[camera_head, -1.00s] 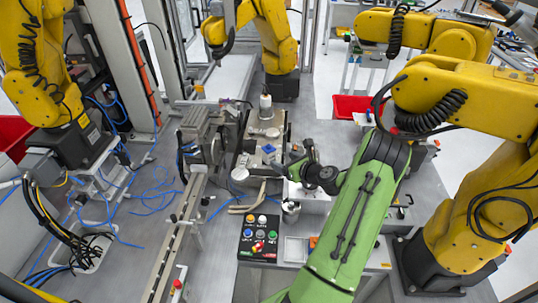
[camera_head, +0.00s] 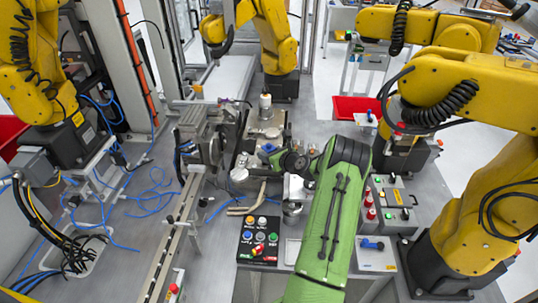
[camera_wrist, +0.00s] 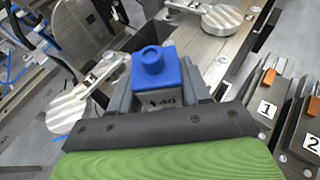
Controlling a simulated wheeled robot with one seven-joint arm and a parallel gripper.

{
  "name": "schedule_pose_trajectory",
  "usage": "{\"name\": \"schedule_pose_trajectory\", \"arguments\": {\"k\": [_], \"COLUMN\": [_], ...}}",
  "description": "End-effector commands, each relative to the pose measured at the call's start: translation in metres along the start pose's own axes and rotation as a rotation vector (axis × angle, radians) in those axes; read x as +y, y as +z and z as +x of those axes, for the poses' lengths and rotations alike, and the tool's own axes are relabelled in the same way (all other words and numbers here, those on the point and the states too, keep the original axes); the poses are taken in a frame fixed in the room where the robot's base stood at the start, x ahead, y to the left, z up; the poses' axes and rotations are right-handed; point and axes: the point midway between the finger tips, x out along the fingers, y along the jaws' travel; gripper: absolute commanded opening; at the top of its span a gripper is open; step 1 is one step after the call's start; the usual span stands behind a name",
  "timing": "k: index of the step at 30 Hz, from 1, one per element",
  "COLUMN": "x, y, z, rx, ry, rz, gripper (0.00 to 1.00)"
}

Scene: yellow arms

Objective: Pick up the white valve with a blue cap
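The white valve's blue cap (camera_wrist: 153,72) is in the middle of the wrist view, with its pale, numbered body (camera_wrist: 162,101) below. In the head view the cap (camera_head: 268,148) shows as a small blue spot on the central bench. My gripper (camera_wrist: 160,92) has its dark fingers on either side of the body, close against it. I cannot tell whether they press on it. In the head view my gripper (camera_head: 280,158) is at the valve, and its fingertips are hard to make out.
Round metal parts (camera_wrist: 222,18) lie near the valve. Blocks labelled 1 (camera_wrist: 264,109) and 2 stand at the right of the wrist view. A black button box (camera_head: 258,240) sits in front on the bench. Yellow arms (camera_head: 480,90) surround the bench.

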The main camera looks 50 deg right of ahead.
Motion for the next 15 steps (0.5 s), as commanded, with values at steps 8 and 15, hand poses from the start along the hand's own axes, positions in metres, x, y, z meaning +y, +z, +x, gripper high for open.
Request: {"name": "schedule_pose_trajectory", "arguments": {"k": [8,15], "x": [0.000,0.000], "y": [0.000,0.017], "z": [0.000,-0.007], "rx": [0.001,-0.002], "ry": [0.000,-0.001], "rz": [0.000,-0.003], "gripper": [0.14,0.14]}}
